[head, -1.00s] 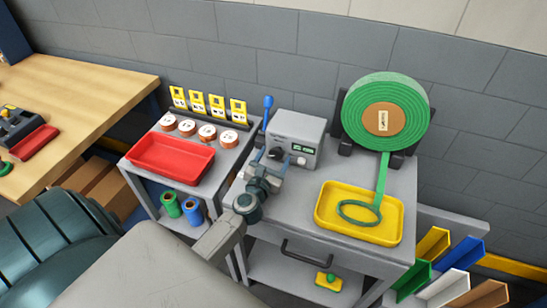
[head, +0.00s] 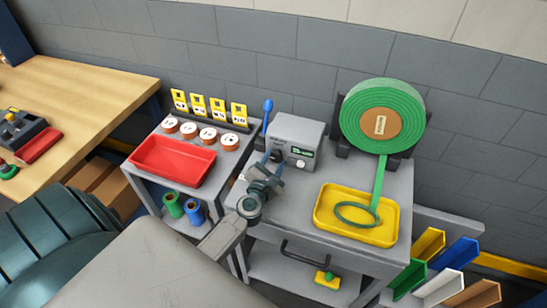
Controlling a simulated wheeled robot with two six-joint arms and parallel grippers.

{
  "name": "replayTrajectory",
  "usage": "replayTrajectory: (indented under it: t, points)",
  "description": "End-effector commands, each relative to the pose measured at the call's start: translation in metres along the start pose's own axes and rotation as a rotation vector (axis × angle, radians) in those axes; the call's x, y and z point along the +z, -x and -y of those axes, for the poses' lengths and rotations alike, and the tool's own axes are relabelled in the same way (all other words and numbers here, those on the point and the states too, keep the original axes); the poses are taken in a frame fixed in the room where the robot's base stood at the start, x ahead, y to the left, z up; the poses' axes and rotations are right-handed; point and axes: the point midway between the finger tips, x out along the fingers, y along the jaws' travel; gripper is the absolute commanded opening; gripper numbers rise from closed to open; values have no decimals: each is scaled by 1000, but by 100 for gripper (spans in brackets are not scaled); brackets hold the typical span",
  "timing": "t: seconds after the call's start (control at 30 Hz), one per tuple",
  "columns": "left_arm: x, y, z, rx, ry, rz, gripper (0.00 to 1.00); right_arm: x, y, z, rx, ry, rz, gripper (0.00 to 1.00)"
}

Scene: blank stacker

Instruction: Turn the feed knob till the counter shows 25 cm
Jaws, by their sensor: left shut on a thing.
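The grey feeder box (head: 294,130) stands on the right-hand cart, with a small green-lit counter (head: 302,151) on its front. The counter's digits are too small to read. My left gripper (head: 270,159) is at the left of the box's front, shut on the feed knob (head: 277,155), which is mostly hidden by the fingers. A large green roll (head: 383,112) stands to the right of the box. Its green strip (head: 378,182) hangs down into a yellow tray (head: 358,236) and ends in a loop there. My right gripper is not in view.
A blue-topped lever (head: 267,106) rises at the box's left. The left cart holds a red tray (head: 172,175), several copper-coloured rolls (head: 208,136) and yellow cards (head: 218,108). Coloured bins (head: 433,267) stand at the lower right. A wooden table (head: 85,85) is at far left.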

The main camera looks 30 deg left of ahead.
Motion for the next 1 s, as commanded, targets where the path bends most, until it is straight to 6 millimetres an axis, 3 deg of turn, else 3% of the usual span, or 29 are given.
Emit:
replayTrajectory:
  t: [0.37,0.4,0.5,0.83,1.0]
  points:
    - [0,0,1,0,-52,1,20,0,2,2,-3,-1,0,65]
    - [0,0,1,0,-52,1,47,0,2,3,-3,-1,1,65]
    - [0,0,1,0,-51,1,65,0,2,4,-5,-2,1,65]
    - [0,3,1,0,-51,0,65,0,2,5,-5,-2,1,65]
    - [-2,24,2,-1,-50,0,65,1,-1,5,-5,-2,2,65]
